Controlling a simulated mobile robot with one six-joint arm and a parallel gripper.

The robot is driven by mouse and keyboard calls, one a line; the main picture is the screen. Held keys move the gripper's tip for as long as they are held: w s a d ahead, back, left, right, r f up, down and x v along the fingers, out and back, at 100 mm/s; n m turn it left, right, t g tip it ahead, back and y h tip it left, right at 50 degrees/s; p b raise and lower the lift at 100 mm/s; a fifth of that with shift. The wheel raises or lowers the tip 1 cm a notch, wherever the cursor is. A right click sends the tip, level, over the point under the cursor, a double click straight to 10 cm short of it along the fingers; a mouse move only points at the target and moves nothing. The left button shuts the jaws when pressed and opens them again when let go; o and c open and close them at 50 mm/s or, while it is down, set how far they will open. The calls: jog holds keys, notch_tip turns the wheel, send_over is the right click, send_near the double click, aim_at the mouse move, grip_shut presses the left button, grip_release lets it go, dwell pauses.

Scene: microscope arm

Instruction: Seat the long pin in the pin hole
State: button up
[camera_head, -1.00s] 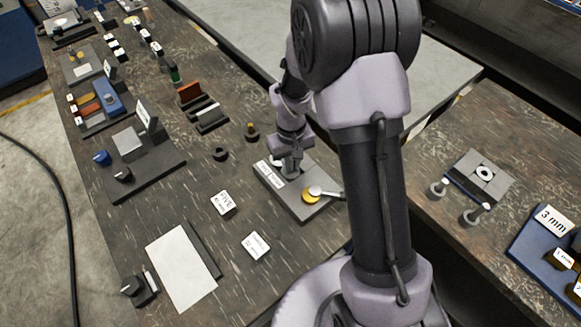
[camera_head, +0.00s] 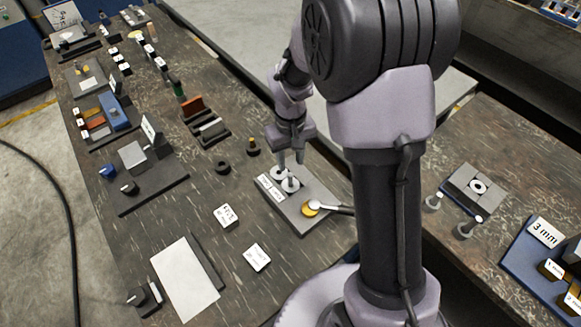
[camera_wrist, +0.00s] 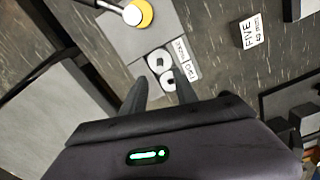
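My gripper (camera_head: 291,162) points down over a grey plate (camera_head: 312,190) with a white label (camera_head: 271,188). Two white round pieces with dark centres stand on the plate, a nearer one (camera_head: 290,184) and a farther one (camera_head: 280,173). I cannot tell which is the long pin or a hole. On the right bench a grey block has a white ring with a dark hole (camera_head: 478,186). Two flat-headed pins (camera_head: 433,202) (camera_head: 470,226) stand beside it.
A yellow disc (camera_head: 309,208) with a lever lies on the same plate. Two white lettered blocks (camera_head: 227,216) (camera_head: 257,257) and a white sheet (camera_head: 185,280) lie nearby. A blue "3 mm" holder (camera_head: 545,265) is at right.

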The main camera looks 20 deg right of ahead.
notch_tip(320, 180, up, 10)
jog(key=s+m+t, duration=0.1)
jog(key=s, duration=0.1)
jog(key=s+a+r+m+t+y, duration=0.1)
jog(key=s+a+r+m+t, duration=0.1)
jog(key=s+r, duration=0.4)
jog(key=s+a+r+m+t+y, duration=0.1)
jog(key=s+r, duration=0.5)
jog(key=s, duration=0.6)
jog(key=shift+s+a+m+t, duration=0.15)
jog(key=shift+a+m+t, duration=0.3)
jog(key=shift+m+t, duration=0.5)
jog(key=shift+s, duration=0.1)
